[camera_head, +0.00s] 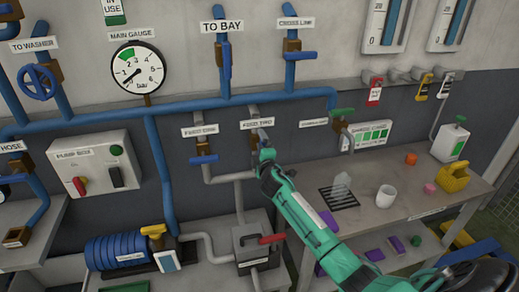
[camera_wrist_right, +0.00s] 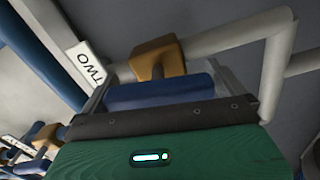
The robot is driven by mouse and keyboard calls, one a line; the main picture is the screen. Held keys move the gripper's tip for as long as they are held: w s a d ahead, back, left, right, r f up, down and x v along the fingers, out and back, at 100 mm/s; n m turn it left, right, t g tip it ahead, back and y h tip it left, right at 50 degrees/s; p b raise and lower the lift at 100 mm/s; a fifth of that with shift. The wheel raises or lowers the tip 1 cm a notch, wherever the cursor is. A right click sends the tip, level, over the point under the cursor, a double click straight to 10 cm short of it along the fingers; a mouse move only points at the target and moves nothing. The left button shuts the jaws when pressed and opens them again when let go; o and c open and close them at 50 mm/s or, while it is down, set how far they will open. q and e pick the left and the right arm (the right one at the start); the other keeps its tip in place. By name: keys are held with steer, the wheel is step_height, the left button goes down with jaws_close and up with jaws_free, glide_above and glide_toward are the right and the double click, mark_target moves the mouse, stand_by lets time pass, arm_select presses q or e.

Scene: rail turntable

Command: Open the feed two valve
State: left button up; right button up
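The feed two valve sits under a white "FEED TWO" label (camera_head: 258,123) on the wall pipes. In the right wrist view, the two fingers of the right gripper (camera_wrist_right: 158,82) stand wide apart, one at each end of the blue handle. I cannot tell whether they touch it. My left gripper is not in view.
The feed one valve (camera_head: 203,159), with a blue handle, is just to the left. A green-handled valve (camera_head: 342,113) is to the right. A red-handled grey box (camera_head: 258,244) stands below.

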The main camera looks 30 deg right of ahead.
steer(key=b+v, duration=0.3)
steer(key=v, duration=1)
steer(key=shift+s, duration=0.4)
steer(key=shift+a, duration=0.1)
